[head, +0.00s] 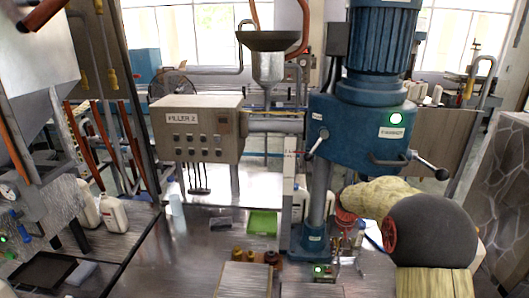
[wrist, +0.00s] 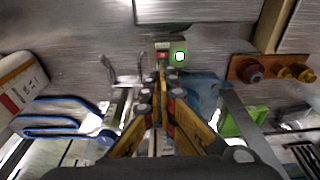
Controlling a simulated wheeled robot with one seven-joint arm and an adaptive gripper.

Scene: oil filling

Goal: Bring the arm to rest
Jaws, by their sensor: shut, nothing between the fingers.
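My gripper (wrist: 163,85) shows in the wrist view with its yellow and grey fingers drawn together, and I see nothing held between them. It points toward a small box with a lit green button (wrist: 180,56) on the metal table. In the head view my arm comes in from the right. Its end is low over the table beside the blue drill press (head: 360,130), partly hidden by other parts, so the fingertips are hard to make out there. The small green-lit box (head: 320,270) stands at the front of the press base in the head view.
A wooden block with brown and brass fittings (wrist: 275,70) and a green tray (head: 262,223) lie near the press. The filler box (head: 198,130) stands behind. White bottles (head: 113,212) stand at left.

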